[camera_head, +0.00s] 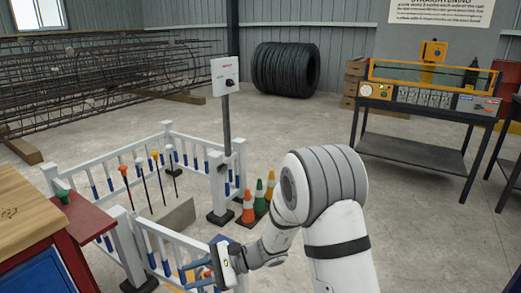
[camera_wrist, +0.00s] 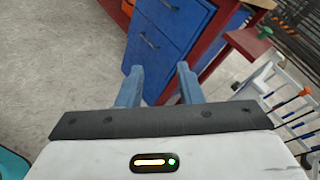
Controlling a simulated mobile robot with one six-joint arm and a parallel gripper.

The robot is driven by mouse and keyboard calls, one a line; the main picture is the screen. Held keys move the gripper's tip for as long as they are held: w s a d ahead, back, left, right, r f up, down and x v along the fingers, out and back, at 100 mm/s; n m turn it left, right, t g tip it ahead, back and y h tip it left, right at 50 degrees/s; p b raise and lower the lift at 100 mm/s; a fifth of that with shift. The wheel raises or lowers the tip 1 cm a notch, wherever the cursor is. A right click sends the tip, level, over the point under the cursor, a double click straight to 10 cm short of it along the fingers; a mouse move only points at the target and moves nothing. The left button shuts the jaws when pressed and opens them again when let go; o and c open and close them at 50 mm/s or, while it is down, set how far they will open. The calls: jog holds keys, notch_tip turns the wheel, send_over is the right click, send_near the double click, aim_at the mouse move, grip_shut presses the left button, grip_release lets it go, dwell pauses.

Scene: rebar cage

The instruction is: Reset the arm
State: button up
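My arm rises at the lower middle of the head view and bends down to the left. My gripper (camera_head: 190,275) is near the bottom edge, in front of the white fence (camera_head: 168,238). In the wrist view my gripper (camera_wrist: 160,68) shows two blue fingers set apart, with nothing between them. The blue drawers of a cabinet (camera_wrist: 172,28) and grey floor lie beyond the fingers. No object is held.
A wood-topped bench (camera_head: 25,215) stands at the left. The fence encloses several coloured-topped rods (camera_head: 125,172).

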jog(key=s+d+r+n+t+h+p, duration=0.2)
jog(key=s+d+r+h+p, duration=0.3)
jog(key=d+r, duration=0.4)
jog(key=s+d+r+n+t+h+p, duration=0.2)
jog(key=s+d+r+n+h+p, duration=0.2)
jog(key=d+r, duration=0.6)
jog(key=s+d+r+n+t+h+p, duration=0.1)
jog(key=s+d+r+n+h+p, duration=0.3)
jog(key=d+r+p, duration=0.4)
jog(key=s+d+r+h, duration=0.1)
jog(key=d+r, duration=0.1)
jog(key=d, duration=0.2)
jog(key=shift+s+d+t+h, duration=0.35)
jog(key=shift+t+h, duration=0.05)
